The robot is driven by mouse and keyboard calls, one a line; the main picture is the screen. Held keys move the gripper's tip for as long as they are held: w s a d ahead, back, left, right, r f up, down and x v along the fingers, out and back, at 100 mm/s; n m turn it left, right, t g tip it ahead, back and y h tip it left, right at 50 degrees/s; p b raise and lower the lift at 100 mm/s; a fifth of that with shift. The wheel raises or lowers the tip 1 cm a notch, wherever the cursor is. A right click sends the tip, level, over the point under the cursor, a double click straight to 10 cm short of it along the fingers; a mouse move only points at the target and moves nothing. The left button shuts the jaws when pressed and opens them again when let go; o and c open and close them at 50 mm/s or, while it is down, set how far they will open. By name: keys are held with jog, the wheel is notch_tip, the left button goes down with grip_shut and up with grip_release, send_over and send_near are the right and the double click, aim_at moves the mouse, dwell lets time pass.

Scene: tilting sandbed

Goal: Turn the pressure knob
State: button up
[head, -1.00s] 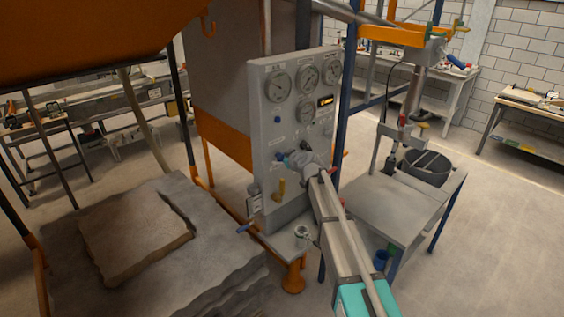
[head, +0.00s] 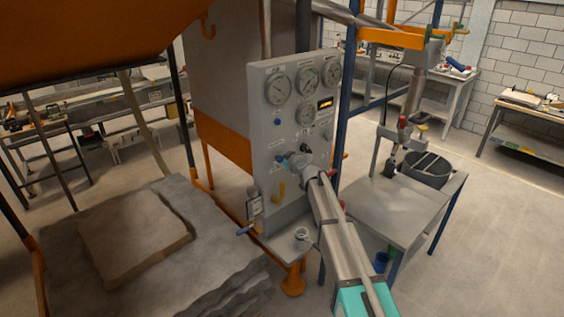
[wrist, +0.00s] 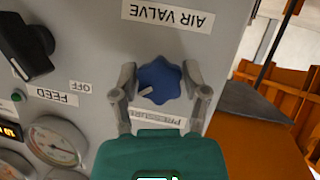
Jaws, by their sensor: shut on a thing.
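The pressure knob (wrist: 159,80) is blue and lobed, with a pale pointer mark toward its lower left in the wrist view. It sits on the grey control panel (head: 262,100), above an upside-down label that reads as PRESSURE and is partly hidden. My gripper (wrist: 160,82) has one finger on each side of the knob and is shut on it. In the head view my gripper (head: 292,162) is at the panel's lower middle, and my wrist hides part of the panel there.
A black feed knob (wrist: 25,45) and gauges (wrist: 55,140) are beside the gripper on the same panel. A yellow lever (head: 279,192) is below. A grey table (head: 395,200) with a dark bucket (head: 427,168) stands to the right. Open floor lies farther right.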

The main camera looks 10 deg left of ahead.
jog(key=shift+w+m, duration=0.1)
jog(key=shift+m, duration=0.2)
jog(key=m+g+y, duration=0.1)
jog(key=m+g, duration=0.1)
jog(key=shift+m, duration=0.3)
jog(key=m+g+y, duration=0.1)
jog(key=m, duration=0.2)
jog(key=shift+g+y, duration=0.4)
jog(key=m+y+b, duration=0.1)
jog(key=m, duration=0.1)
jog(key=m+g+y+b, duration=0.1)
jog(key=shift+f+m+g, duration=0.1)
jog(key=shift+m+g, duration=0.2)
jog(key=shift+m, duration=0.1)
jog(key=m+y+b, duration=0.2)
jog(key=m, duration=0.1)
jog(key=shift+g+b, duration=0.3)
jog(key=shift+r+m, duration=0.2)
jog(key=shift+m, duration=0.1)
jog(key=o, duration=1.1)
jog(key=shift+o, duration=0.2)
